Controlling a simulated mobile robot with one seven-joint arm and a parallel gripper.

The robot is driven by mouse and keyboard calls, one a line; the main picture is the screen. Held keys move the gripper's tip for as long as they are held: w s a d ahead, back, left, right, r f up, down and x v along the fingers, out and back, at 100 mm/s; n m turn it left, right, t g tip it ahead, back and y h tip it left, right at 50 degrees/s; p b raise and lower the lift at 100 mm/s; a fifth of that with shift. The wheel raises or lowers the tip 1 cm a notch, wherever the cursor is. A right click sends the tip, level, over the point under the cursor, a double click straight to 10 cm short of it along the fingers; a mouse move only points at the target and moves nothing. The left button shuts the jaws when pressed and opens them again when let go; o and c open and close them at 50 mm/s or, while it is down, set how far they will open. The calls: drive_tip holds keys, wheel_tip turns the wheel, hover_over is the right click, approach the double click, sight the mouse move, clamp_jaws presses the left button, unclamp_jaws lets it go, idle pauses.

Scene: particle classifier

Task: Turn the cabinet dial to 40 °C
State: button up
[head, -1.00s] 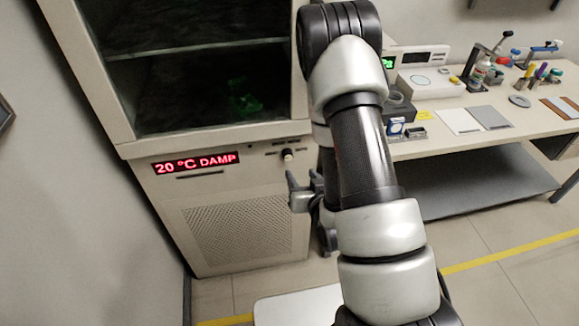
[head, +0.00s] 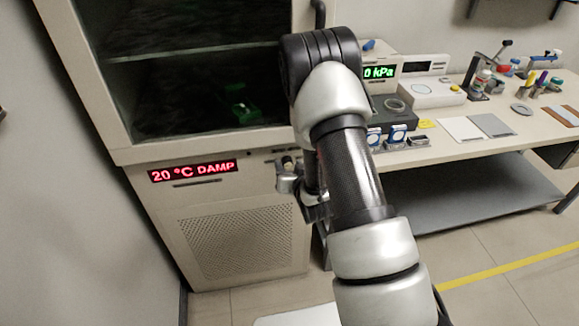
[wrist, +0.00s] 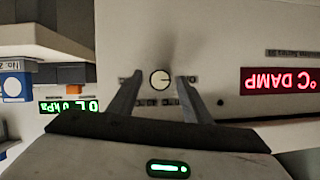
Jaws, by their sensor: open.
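The cabinet (head: 225,202) stands at the left in the head view. Its red display (head: 193,171) reads 20 °C DAMP. The dial (wrist: 159,78) is a small round pale knob with a dark pointer line on the cabinet's front panel, to the right of the display in the head view. The wrist view shows the panel upside down. My gripper (wrist: 160,82) is open and empty, one finger on each side of the dial in that view; I cannot tell whether either touches it. In the head view my gripper (head: 288,179) is at the panel and partly hides the dial area.
A workbench (head: 440,145) with several instruments stands to the right of the cabinet. A green kPa display (head: 379,72) is on it. The cabinet's glass front (head: 190,90) is above the panel. Floor is clear in front of the bench.

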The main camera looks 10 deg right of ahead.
drive_tip(key=c, duration=1.1)
drive_tip(key=shift+o, duration=0.2)
